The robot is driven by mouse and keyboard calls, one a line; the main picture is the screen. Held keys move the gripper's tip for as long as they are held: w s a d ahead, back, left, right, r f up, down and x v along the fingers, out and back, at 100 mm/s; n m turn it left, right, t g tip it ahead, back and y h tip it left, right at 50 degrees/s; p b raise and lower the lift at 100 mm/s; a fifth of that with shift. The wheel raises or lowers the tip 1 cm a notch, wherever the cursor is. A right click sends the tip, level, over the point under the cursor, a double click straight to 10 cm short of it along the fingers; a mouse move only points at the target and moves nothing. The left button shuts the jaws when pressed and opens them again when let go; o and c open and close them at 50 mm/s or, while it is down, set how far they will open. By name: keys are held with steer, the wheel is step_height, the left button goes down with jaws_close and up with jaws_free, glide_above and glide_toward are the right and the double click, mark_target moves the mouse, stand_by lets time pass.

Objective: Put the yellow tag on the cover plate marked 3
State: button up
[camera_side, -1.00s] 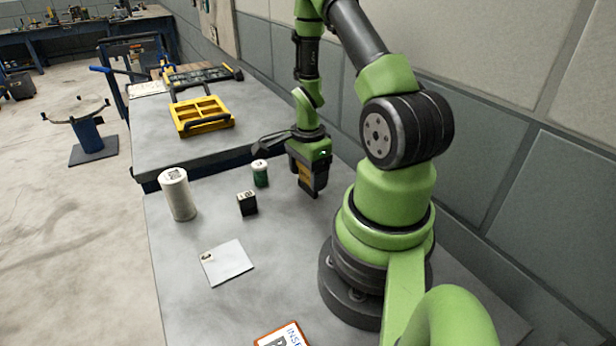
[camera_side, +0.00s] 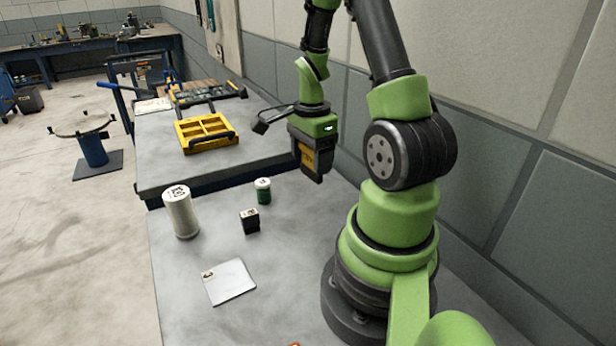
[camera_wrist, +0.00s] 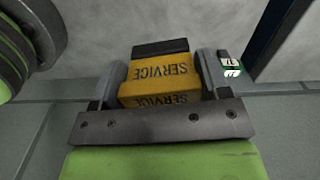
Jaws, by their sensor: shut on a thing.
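My gripper (camera_side: 318,172) is shut on a yellow tag (camera_wrist: 158,88) lettered SERVICE, with a black end. The tag sits between the two grey fingers in the wrist view, and its yellow side (camera_side: 307,155) shows in the side view. The gripper hangs above the table, clear of the surface, behind and right of the small objects. A flat pale square plate (camera_side: 231,284) lies on the table towards the front. It has a small mark at its far left corner, too small to read, so I cannot confirm a 3.
A white cylinder (camera_side: 181,213), a small black box (camera_side: 250,223) and a green canister with a white top (camera_side: 264,192) stand on the table (camera_side: 290,270). A yellow frame (camera_side: 207,133) lies on the bench behind. A wall rises on the right.

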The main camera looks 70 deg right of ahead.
steer(key=shift+r, duration=0.65)
steer(key=shift+w+a, duration=0.3)
steer(key=w+a+n, duration=0.5)
steer(key=w+a, duration=0.1)
steer(key=a, duration=0.2)
steer(key=n, duration=0.7)
glide_above(227, 280)
step_height(227, 280, down, 9)
steer(key=shift+f, duration=0.15)
steer(key=o, duration=0.9)
steer(key=shift+f, duration=0.1)
